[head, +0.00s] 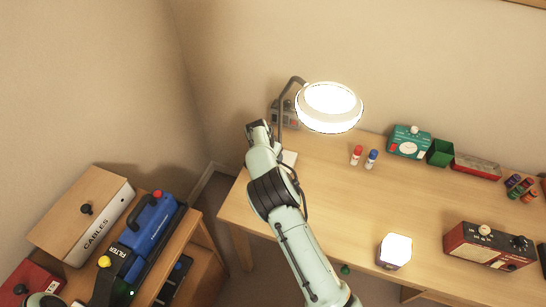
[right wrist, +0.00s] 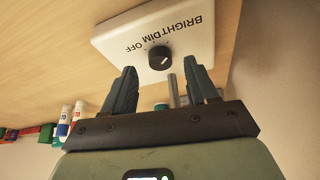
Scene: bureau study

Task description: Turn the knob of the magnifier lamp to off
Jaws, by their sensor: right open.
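The magnifier lamp (head: 328,104) has a glowing white ring head on a dark curved arm at the back left of the desk. Its white base (head: 290,158) is partly hidden behind my right arm in the head view. In the right wrist view the base (right wrist: 205,45) carries the labels BRIGHT, DIM and OFF and a round black knob (right wrist: 159,58). The knob's white mark seems to point toward the BRIGHT side. My right gripper (right wrist: 162,68) is open, its fingertips apart on either side of the knob in that view; I cannot tell whether they touch it. My left gripper is not in view.
A grey box (head: 285,113) stands behind the lamp arm. Red and blue capped bottles (head: 356,155), a teal device (head: 409,142) and a green bin (head: 440,153) stand to the right. A red box with knobs (head: 490,246) sits front right. The desk's middle is mostly clear.

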